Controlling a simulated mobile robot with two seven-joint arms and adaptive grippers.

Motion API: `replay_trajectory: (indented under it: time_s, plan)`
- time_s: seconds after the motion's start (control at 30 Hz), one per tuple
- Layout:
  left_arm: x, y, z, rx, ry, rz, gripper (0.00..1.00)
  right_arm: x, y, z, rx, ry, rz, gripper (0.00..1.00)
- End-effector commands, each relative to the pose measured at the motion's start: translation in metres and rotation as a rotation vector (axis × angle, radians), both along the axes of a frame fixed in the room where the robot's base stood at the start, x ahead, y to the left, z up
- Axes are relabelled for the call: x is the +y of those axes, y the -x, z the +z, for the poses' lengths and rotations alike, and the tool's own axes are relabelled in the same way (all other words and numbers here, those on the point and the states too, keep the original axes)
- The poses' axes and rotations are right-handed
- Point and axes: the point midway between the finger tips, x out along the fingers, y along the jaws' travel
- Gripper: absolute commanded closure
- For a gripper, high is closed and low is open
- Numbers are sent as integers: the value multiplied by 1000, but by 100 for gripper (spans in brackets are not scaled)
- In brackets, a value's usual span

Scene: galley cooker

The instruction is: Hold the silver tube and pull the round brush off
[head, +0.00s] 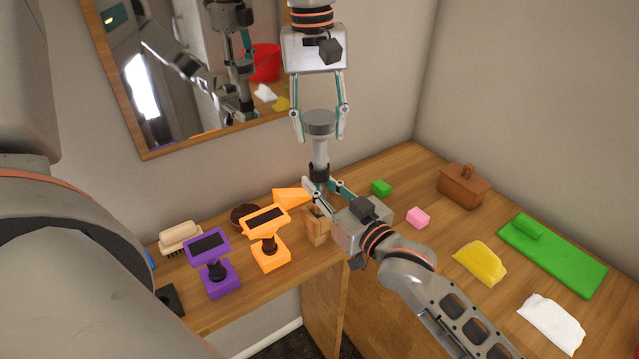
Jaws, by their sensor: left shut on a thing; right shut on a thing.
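The silver tube (320,152) stands upright above the counter, with a dark collar at its lower end. The wider grey round brush (320,121) is at its top, in line with the tube; no gap shows between them. My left gripper (320,135) comes down from above with its fingers shut on either side of the round brush. My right gripper (320,184) reaches in from the lower right, shut on the lower end of the silver tube near the dark collar. The fingers partly hide that end.
A wooden block (314,228) is just below. Orange (268,240) and purple (214,268) tools and a scrubbing brush (180,238) stand left. Green (381,187) and pink (418,217) blocks, cloths (480,262) and a brown caddy (464,186) lie right. A mirror (150,80) hangs behind.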

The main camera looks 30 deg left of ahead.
Motion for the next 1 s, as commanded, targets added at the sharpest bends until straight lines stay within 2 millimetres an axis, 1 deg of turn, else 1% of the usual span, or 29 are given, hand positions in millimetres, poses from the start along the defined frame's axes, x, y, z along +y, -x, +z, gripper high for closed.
replay_trajectory:
  time_s: [1.0]
  plan:
    - [0,0,37,0,0,1,81,0,-1,-1,-1,3,-1,100]
